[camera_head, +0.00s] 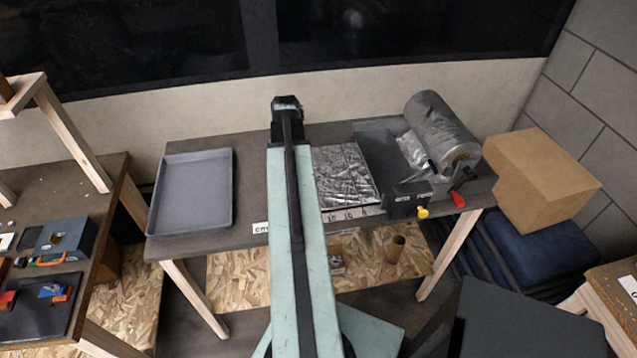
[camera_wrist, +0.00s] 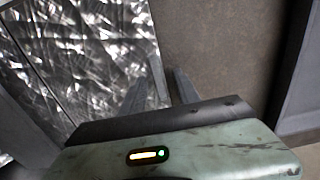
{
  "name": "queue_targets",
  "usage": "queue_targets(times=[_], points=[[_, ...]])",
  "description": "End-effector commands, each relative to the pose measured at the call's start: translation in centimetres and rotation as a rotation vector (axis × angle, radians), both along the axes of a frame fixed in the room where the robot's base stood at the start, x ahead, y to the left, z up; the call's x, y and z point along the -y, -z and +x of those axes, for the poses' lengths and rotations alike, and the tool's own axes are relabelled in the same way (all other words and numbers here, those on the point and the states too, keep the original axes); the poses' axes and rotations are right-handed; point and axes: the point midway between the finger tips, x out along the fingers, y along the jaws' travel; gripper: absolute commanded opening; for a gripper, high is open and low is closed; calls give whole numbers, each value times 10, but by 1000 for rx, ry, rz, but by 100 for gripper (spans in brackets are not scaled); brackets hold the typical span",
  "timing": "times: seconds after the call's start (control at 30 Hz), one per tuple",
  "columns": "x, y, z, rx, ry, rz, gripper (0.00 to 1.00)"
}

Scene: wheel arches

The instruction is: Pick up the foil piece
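The foil piece (camera_head: 343,176) is a crinkled silver sheet lying flat on the table, just right of my arm in the head view. It fills the left of the wrist view (camera_wrist: 90,50), and one straight edge runs close by the fingers. My gripper (camera_wrist: 158,78) has two grey fingers apart, with a gap between them. It appears to be above the table at the foil's edge; its exact height cannot be told. In the head view my arm hides the fingers and perhaps part of the foil's left side.
A grey tray (camera_head: 191,191) lies on the table (camera_head: 250,150) to the left. A foil roll (camera_head: 436,125) in a dark dispenser (camera_head: 375,142) stands right of the foil, with yellow and red knobs in front. A cardboard box (camera_head: 545,180) is farther right. Bare tabletop lies between tray and arm.

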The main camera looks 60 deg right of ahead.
Motion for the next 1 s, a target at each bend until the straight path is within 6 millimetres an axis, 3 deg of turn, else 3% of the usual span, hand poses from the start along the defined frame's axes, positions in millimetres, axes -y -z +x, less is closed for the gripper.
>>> queue_targets(times=[0.17, 0.3, 0.33, 0.73, 0.87, 1.0], points=[[0, -1, 0, 0, 0, 0, 38], [0, -1, 0, 0, 1, 0, 2], [0, -1, 0, 0, 1, 0, 0], [0, -6, 0, 1, 1, 1, 0], [0, -22, 0, 1, 1, 1, 0], [1, -50, -1, 0, 1, 0, 0]])
